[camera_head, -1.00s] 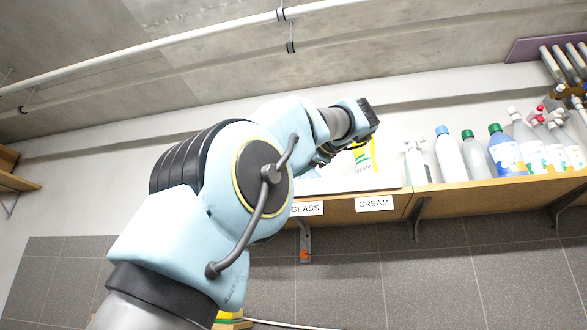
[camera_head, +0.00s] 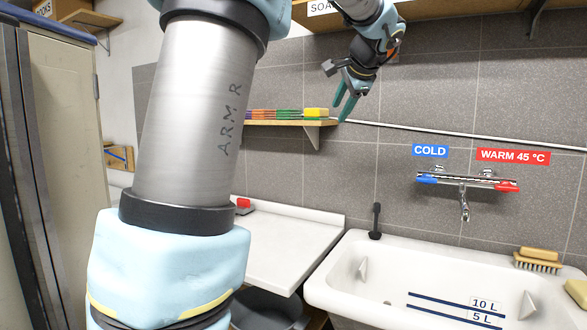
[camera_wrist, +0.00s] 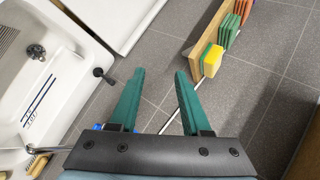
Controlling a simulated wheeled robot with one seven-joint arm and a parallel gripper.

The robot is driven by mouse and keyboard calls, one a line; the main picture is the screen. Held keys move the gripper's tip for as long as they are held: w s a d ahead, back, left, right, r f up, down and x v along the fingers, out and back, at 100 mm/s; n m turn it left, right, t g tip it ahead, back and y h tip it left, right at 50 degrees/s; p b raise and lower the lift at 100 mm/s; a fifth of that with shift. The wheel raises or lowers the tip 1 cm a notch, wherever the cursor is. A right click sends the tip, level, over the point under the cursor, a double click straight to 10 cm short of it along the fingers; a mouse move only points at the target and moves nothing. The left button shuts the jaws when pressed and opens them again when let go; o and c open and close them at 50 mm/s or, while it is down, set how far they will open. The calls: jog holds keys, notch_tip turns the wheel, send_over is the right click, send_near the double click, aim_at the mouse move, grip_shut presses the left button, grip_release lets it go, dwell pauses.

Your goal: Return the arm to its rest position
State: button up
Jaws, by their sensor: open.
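My gripper (camera_head: 344,103) hangs in front of the tiled wall, fingers pointing down, close to the right end of a small wooden shelf (camera_head: 262,123) in the head view. In the wrist view its two green fingers (camera_wrist: 160,76) are spread apart with nothing between them. My blue and grey arm fills the left middle of the head view and hides part of the wall and counter.
A white sink (camera_head: 345,268) and a mixer tap (camera_head: 463,188) are at the right. A yellow sponge (camera_head: 316,112) and coloured cloths lie on the small shelf. An upper shelf (camera_head: 450,11) runs above. A white counter (camera_head: 290,240) and a tall cabinet (camera_head: 65,140) are at the left.

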jog(key=s+a+f+n+g+h, duration=0.1)
jog(key=s+a+f+n+g, duration=0.4)
jog(key=f, duration=0.6)
jog(key=s+a+f, duration=0.3)
jog(key=a+f, duration=0.3)
jog(key=f, duration=0.5)
jog(key=s+a+f+n+g, duration=0.1)
jog(key=s+a+f+n, duration=0.3)
jog(key=s+f, duration=0.3)
jog(key=s+a+f+n+g+h, duration=0.1)
jog(key=s+a+f+n+g, duration=0.1)
jog(key=s+f, duration=0.5)
jog(key=shift+s+a+f+n+h, duration=0.2)
jog(key=shift+s+a+n+h, duration=0.1)
jog(key=shift+s+a+n, duration=0.8)
jog(key=shift+d, duration=0.2)
